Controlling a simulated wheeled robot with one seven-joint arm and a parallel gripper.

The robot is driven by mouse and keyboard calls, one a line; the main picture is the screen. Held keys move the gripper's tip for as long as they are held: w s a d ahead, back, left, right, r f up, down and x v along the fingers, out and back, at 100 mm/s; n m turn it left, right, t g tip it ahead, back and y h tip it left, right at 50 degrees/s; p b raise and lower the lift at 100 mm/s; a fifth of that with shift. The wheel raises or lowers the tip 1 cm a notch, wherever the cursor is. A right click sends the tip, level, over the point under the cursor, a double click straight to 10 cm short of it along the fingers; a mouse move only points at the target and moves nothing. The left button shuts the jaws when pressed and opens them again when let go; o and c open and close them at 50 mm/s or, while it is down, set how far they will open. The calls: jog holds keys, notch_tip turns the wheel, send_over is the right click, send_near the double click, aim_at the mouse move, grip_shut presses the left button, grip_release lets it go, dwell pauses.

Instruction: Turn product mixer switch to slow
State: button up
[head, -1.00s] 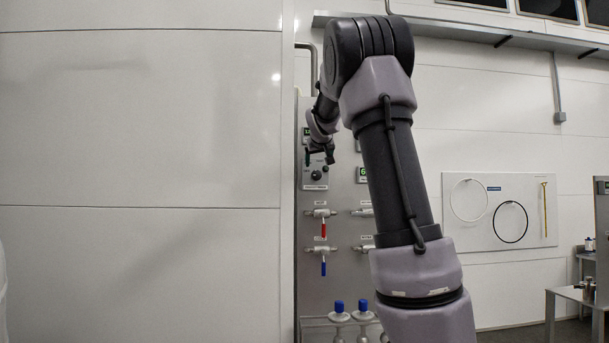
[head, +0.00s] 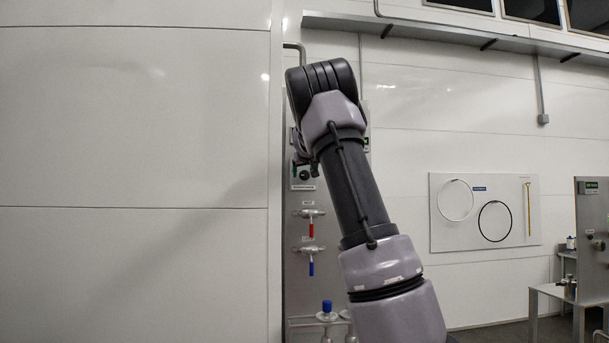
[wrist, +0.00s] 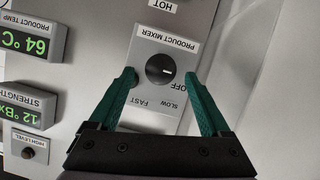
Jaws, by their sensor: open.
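The product mixer switch (wrist: 160,70) is a round black knob on a light plate labelled PRODUCT MIXER, with OFF, SLOW and FAST around it. Its white mark points right in the wrist view, on the OFF side. My gripper (wrist: 162,77) is open, its two green fingers on either side of the knob with gaps, apart from it. Whether the tips touch the plate, I cannot tell. In the head view the knob (head: 304,175) shows small on the panel, and my arm hides much of the gripper.
In the wrist view, displays for product temp (wrist: 30,37) and strength (wrist: 25,107) and a high level button (wrist: 29,152) lie left of the switch. Below it in the head view are a red-handled valve (head: 311,229) and a blue-handled valve (head: 311,267). A large white wall (head: 130,120) stands left.

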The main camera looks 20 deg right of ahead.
jog(key=shift+x, duration=0.95)
grip_shut()
jog(key=m+y, duration=0.2)
jog(key=shift+s+d+m+t, duration=0.1)
jog(key=shift+d+m+t, duration=0.2)
jog(key=shift+m+t, duration=0.1)
jog(key=shift+m+t+y, duration=0.4)
jog(key=shift+m+y, duration=0.5)
jog(key=shift+m, duration=0.6)
jog(key=shift+f, duration=0.1)
